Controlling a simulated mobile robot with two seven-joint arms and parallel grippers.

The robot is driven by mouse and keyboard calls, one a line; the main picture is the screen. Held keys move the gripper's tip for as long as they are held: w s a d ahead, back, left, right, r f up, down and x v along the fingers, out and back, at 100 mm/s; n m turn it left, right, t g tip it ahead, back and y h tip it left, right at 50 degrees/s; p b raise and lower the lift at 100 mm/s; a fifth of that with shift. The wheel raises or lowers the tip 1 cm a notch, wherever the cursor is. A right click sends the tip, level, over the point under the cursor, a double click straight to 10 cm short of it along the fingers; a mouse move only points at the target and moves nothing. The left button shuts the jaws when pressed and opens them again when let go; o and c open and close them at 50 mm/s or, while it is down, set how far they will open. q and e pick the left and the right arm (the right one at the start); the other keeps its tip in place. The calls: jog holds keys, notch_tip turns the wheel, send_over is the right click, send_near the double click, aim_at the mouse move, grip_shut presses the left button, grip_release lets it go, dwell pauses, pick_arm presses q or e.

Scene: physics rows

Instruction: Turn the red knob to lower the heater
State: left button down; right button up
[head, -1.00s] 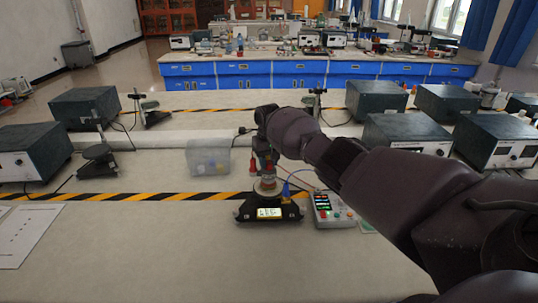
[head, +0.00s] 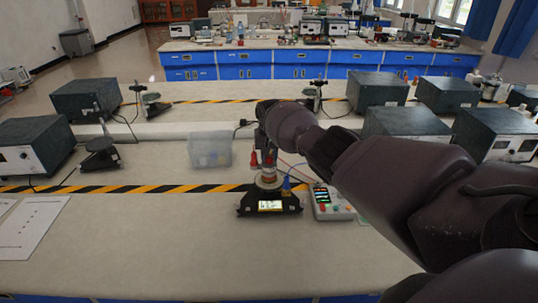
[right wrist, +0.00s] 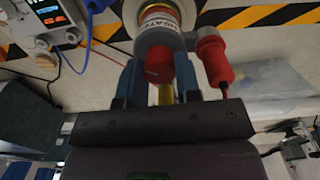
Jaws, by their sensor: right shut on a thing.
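The apparatus has a black base with a lit display (head: 270,206) and a round grey-and-white body (head: 268,181) above it. It stands on the near bench. In the right wrist view, a red knob (right wrist: 159,66) sits on the grey top part (right wrist: 160,36). My right gripper (right wrist: 159,78) has one finger on each side of this knob and is shut on it. A second red piece (right wrist: 213,60) stands beside it, outside the fingers. In the head view my right arm comes from the right and partly hides the top. My left gripper is in no view.
A control box with a small screen (head: 321,196) stands just right of the base, with a blue cable near it. A clear plastic bin (head: 210,150) is behind to the left. Dark instrument boxes (head: 400,125) line the right. The bench front is clear.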

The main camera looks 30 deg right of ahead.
jog(key=o, duration=0.9)
jog(key=shift+r, duration=0.1)
notch_tip(320, 180, up, 11)
jog(key=shift+f, duration=0.2)
jog(key=shift+w, duration=0.1)
